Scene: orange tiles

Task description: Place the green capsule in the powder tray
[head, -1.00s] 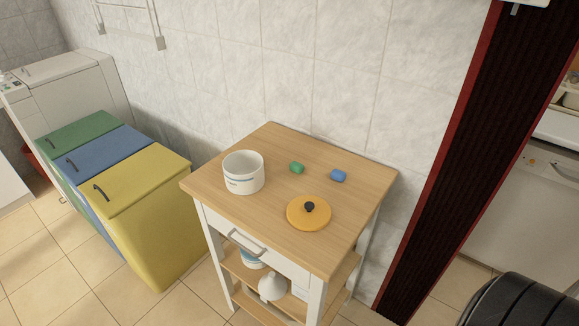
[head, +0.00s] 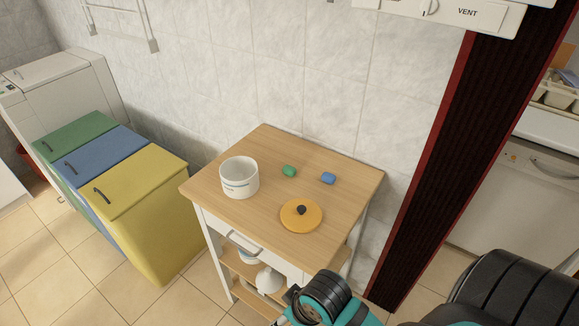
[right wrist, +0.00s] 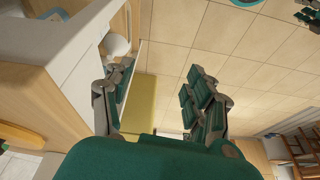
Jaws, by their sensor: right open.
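The green capsule (head: 289,171) lies on the wooden top of a small trolley, between a white pot and a blue capsule (head: 328,178). My right gripper (right wrist: 158,90) is open and empty, its two fingers wide apart. In the head view its teal wrist shows low in front of the trolley, well short of the capsule and below the trolley top. The wrist view shows no capsule. I cannot pick out a powder tray. Dark and teal parts at the top right corner of the wrist view look like my left gripper, cut off and too small to read.
The white pot (head: 239,178) and an orange lid (head: 301,215) stand on the trolley top (head: 262,205). Yellow (head: 140,190), blue and green bins are at left, with a white machine (head: 65,85) behind. A dark red-edged post (head: 430,170) is at right. Tiled floor is open in front.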

